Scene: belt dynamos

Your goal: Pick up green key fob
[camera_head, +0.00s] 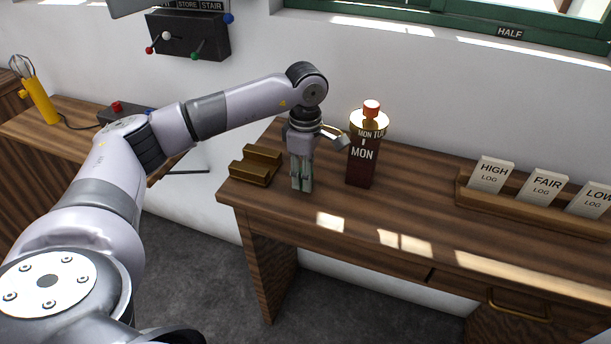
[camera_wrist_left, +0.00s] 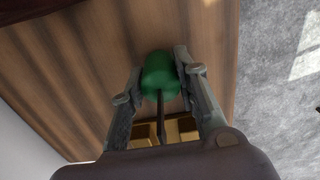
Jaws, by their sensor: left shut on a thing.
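My left gripper (camera_head: 302,186) points down over the left end of the wooden desk, and its fingertips are close to the desk top. In the left wrist view, my left gripper (camera_wrist_left: 160,85) is shut on the green key fob (camera_wrist_left: 160,72), a rounded green piece with a thin dark shaft running back between the fingers. In the head view I cannot make out the fob, as the fingers hide it. My right gripper is not in view.
A brass-coloured stepped block (camera_head: 256,165) sits left of my left gripper. A dark red MON post (camera_head: 362,160) with a red knob stands close on its right. A wooden rack (camera_head: 470,197) holds LOG cards further right. The desk's front middle is clear.

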